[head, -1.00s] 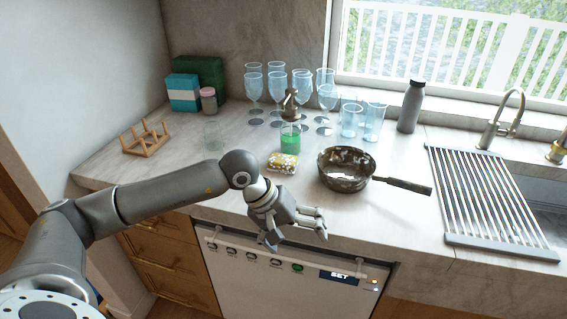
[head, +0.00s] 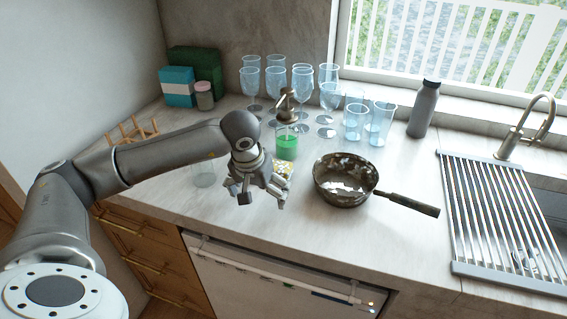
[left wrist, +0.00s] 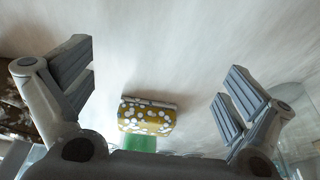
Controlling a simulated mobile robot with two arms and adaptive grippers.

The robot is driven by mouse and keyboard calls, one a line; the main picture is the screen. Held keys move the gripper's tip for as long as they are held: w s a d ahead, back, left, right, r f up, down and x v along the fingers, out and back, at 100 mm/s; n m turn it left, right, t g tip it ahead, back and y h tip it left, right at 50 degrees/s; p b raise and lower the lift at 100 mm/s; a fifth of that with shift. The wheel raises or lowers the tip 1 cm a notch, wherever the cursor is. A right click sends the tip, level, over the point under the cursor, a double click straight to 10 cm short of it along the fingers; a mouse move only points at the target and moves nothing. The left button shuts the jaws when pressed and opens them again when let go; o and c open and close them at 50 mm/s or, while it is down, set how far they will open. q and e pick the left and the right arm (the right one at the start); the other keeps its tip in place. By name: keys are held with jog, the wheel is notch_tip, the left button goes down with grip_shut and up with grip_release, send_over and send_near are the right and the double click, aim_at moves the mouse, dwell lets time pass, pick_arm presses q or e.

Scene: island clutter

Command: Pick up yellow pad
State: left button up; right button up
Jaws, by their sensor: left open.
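The yellow pad (left wrist: 147,117) has white spots and lies on the counter. In the left wrist view it sits low in the middle, between my open fingers and apart from both. In the head view the pad (head: 283,168) is partly hidden behind my left gripper (head: 264,195), which is open and empty above the counter in front of it. In the left wrist view the two fingers of the gripper (left wrist: 157,90) stand wide apart. My right gripper is not in view.
A worn pan (head: 343,199) stands right of the pad. A green soap dispenser (head: 287,146) is just behind it, and a clear glass (head: 203,173) is at left. Several blue glasses (head: 276,82) stand at the back. A drying rack (head: 452,215) covers part of the sink.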

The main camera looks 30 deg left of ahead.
aim_at(276, 165)
pick_arm(q)
jog(key=w+p, duration=0.1)
jog(key=w, duration=0.2)
jog(key=w+a+p, duration=0.1)
jog(key=w, duration=0.2)
jog(key=shift+a+r, duration=0.15)
jog(key=shift+a, duration=0.05)
jog(key=shift+w+a, duration=0.1)
jog(key=shift+w, duration=0.15)
jog(key=w+p, duration=0.1)
jog(key=w, duration=0.1)
jog(key=w+a+p, duration=0.1)
jog(key=w, duration=0.1)
jog(key=shift+w, duration=0.2)
jog(key=shift+w+f, duration=0.15)
jog(key=shift+f, duration=0.05)
jog(key=shift+f+p, duration=0.3)
jog(key=shift+p, duration=0.05)
jog(key=shift+a+f, duration=0.1)
jog(key=shift+f, duration=0.05)
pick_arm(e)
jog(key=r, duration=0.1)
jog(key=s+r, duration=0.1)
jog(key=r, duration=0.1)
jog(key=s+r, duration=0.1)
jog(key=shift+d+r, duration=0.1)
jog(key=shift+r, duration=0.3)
pick_arm(q)
jog(key=c, duration=0.9)
